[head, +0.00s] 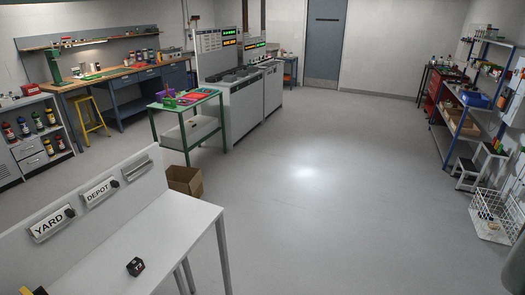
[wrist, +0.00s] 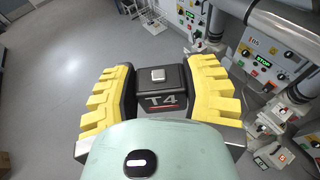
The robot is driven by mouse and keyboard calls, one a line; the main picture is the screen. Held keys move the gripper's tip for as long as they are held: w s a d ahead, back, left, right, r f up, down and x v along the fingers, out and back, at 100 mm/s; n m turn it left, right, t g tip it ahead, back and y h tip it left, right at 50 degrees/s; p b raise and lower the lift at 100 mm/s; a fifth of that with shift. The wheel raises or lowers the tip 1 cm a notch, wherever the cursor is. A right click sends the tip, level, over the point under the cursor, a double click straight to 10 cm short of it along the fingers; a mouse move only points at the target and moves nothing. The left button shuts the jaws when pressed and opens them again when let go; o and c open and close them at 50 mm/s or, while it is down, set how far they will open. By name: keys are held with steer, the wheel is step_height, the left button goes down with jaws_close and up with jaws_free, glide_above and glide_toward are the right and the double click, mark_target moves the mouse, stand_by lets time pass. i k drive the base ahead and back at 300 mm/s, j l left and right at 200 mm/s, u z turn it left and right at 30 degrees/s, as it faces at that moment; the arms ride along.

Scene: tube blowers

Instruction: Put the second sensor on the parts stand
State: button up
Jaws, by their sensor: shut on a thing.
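My gripper (wrist: 160,100), with yellow ridged fingers, is shut on a black block marked T4 (wrist: 164,101) in the wrist view. The block has a silver square on top and a red line on its front. It is held above the grey floor, with a finger on each side. A small dark cube with a reddish mark (head: 135,266) sits on a white bench (head: 172,240) at the lower left of the head view. I cannot tell which thing is the parts stand; a green-legged table (head: 187,106) holds coloured trays.
White equipment with pipes and green displays (wrist: 262,64) stands close at the right of the wrist view. YARD (head: 48,224) and DEPOT (head: 100,192) signs are on the bench's back panel. A cardboard box (head: 185,180) stands behind it. The middle floor is clear.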

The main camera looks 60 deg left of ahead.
mark_target(172, 229)
steer(key=i+j+u, duration=0.1)
steer(key=j+u, duration=0.3)
steer(key=i+j+u, duration=0.15)
steer(key=j+u, duration=0.25)
steer(key=i+j+u, duration=0.2)
steer(key=u, duration=0.2)
steer(key=j, duration=0.1)
